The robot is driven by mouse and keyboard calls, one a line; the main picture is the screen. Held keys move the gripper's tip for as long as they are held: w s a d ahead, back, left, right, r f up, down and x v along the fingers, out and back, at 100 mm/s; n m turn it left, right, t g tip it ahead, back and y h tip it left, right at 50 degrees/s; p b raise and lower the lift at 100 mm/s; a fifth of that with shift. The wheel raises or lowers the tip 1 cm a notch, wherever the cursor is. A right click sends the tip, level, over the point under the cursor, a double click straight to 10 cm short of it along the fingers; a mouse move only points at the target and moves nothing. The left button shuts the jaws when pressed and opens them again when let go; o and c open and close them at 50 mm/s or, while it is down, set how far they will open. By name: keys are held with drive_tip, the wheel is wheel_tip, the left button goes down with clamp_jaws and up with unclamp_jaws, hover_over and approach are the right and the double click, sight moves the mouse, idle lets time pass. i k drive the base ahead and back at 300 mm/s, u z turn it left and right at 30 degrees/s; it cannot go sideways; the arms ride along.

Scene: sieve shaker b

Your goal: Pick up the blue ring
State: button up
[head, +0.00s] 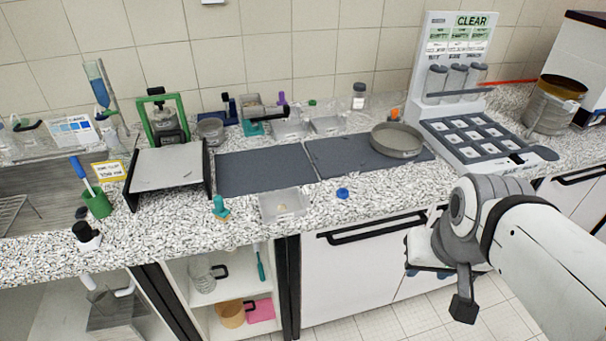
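A small blue ring (342,193) lies on the speckled counter (375,192), near its front edge and right of a shallow clear tray (284,205). It looks like a short, round blue piece; its hole is too small to make out. My gripper (462,300) is at the lower right, in front of the white cabinets and lower in the picture than the ring. It is well apart from the ring. Its fingers are not clearly seen, so I cannot tell whether it is open or shut.
A round grey sieve pan (397,141) stands on the dark mats behind the ring. A teal-handled brush (220,207) is left of the tray. A white rack (475,140) stands at the right. The counter just around the ring is clear.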

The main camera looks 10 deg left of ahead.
sight(342, 193)
drive_tip(key=u, duration=0.7)
drive_tip(key=i, duration=1)
